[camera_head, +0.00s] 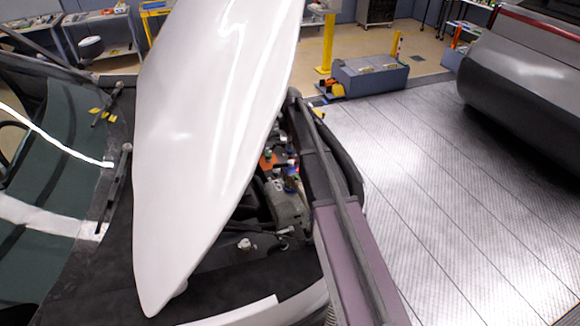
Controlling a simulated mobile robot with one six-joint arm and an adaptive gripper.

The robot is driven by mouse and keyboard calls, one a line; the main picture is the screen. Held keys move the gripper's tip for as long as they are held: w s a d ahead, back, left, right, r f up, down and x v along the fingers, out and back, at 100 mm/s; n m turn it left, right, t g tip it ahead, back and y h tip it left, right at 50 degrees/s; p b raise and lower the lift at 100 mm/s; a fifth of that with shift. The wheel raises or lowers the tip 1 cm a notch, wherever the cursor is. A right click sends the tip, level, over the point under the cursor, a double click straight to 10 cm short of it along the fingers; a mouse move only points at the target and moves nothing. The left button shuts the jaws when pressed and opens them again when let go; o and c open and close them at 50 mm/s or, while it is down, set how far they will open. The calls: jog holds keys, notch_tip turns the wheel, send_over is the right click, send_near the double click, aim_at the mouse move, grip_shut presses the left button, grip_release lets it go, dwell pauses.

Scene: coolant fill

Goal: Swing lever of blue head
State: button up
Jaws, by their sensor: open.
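A small blue part (292,171) shows in the engine bay, just right of the raised white hood's edge. It may belong to the blue head, but it is too small to tell, and I cannot make out a lever. Small orange (267,161) and green bits sit close to it. The hood (205,130) hides much of the bay. My gripper is not in view.
A dark grey engine part (287,205) sits below the coloured bits. A mauve-grey beam (350,265) crosses the lower middle. A second car (520,85) stands at the right. The metal floor (440,200) between is clear. A yellow post (328,42) stands behind.

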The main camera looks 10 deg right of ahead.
aim_at(291, 161)
jog(key=shift+f+b, duration=5.1)
jog(key=shift+f, duration=0.35)
grip_shut()
